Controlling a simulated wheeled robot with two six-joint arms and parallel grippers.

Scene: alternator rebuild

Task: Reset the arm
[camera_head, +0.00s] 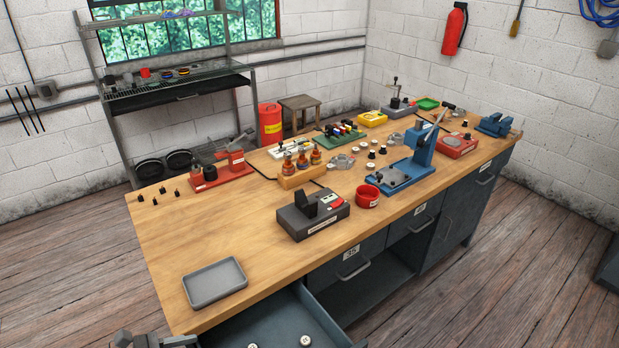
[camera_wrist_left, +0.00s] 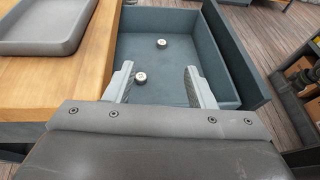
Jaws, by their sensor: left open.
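My left gripper (camera_head: 158,341) shows at the bottom edge of the head view, just off the bench's front left corner. In the left wrist view its two fingers (camera_wrist_left: 160,84) are spread apart with nothing between them. Beyond them is an open grey-blue drawer (camera_wrist_left: 218,66) with two small round metal pieces in it, one at the back (camera_wrist_left: 162,43) and one nearer the fingers (camera_wrist_left: 140,78). The drawer also shows in the head view (camera_head: 270,325). My right gripper is in neither view.
A grey tray (camera_head: 214,282) lies on the wooden bench (camera_head: 190,235) near its front left corner. A dark grey tester (camera_head: 313,217), a red bowl (camera_head: 368,196) and a blue press (camera_head: 410,165) stand further along. The bench around the tray is clear.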

